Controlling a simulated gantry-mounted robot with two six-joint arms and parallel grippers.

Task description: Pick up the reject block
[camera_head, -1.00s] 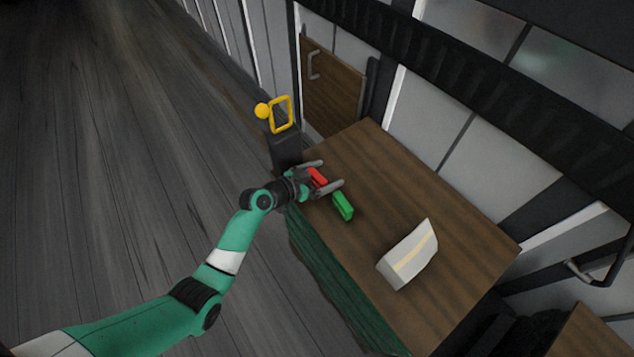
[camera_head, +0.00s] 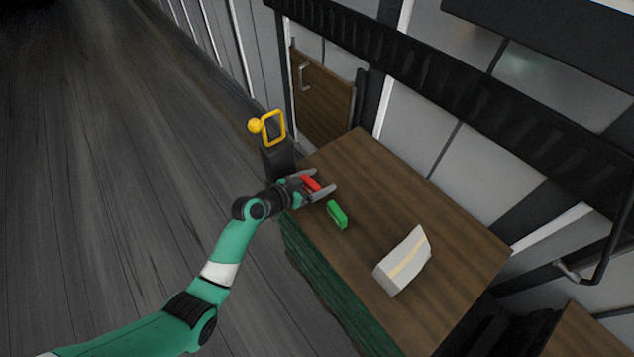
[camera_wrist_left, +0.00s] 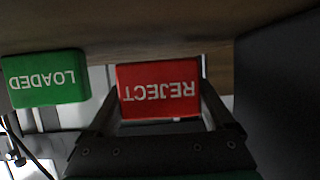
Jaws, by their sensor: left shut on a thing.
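The red reject block (camera_head: 310,184) is between the fingers of my left gripper (camera_head: 320,182) near the far left corner of the wooden table. In the left wrist view the red block (camera_wrist_left: 158,90) shows its REJECT lettering upside down, and the fingers of my left gripper (camera_wrist_left: 160,98) are shut on it at both sides. Whether the block touches the table top is hard to tell. My right gripper is not in view.
A green block (camera_head: 337,214), lettered LOADED in the left wrist view (camera_wrist_left: 46,78), is beside the gripper on the table (camera_head: 440,222). A pale package (camera_head: 403,262) lies nearer the front. A dark post (camera_head: 278,158) with a yellow frame (camera_head: 273,127) stands beyond the gripper.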

